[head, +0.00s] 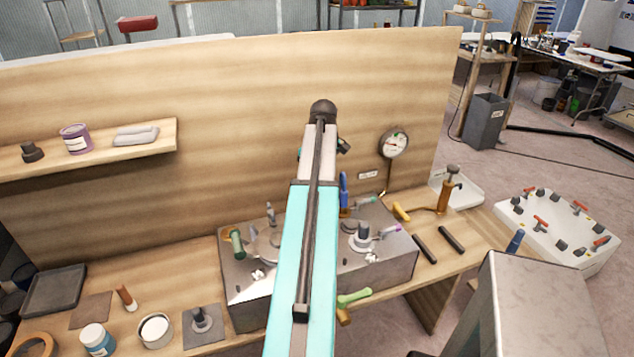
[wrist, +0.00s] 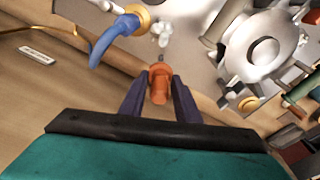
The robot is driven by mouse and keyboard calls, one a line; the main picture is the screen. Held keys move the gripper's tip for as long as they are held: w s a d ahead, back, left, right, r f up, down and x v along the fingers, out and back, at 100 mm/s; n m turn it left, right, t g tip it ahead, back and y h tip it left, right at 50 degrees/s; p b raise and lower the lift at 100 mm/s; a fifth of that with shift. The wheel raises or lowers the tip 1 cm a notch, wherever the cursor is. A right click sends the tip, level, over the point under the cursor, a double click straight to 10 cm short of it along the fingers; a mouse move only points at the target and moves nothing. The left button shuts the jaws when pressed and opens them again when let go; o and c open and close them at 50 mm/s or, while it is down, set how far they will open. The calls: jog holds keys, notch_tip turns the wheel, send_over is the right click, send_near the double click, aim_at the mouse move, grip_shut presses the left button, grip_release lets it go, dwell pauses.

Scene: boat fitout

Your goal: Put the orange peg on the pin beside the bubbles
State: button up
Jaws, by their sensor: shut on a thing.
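My gripper (wrist: 158,92) shows in the wrist view, its two dark fingers shut on the orange peg (wrist: 158,84). The peg points away from the camera toward a grey metal panel. A small dark tip, likely the pin (wrist: 160,58), shows just beyond the peg's far end; I cannot tell whether they touch. The white bubbles mark (wrist: 163,34) is on the panel just past that tip. In the head view, my arm hides the gripper and peg. White bubble-like marks show on the metal box, one at left (head: 258,275) and one at right (head: 372,258).
In the head view, a green-handled lever (head: 354,297) juts from the box front. A gauge (head: 394,143) hangs on the wooden back wall.

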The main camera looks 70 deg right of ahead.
jog(key=shift+f, duration=0.1)
jog(key=shift+f+b, duration=1.95)
jog(key=shift+f, duration=0.6)
jog(key=shift+p, duration=0.45)
jog(key=shift+f, duration=1.35)
dwell(0.5)
jog(key=o, duration=1.7)
jog(key=shift+c, duration=0.2)
jog(key=shift+r+p, duration=2.45)
jog(key=shift+r, duration=1.8)
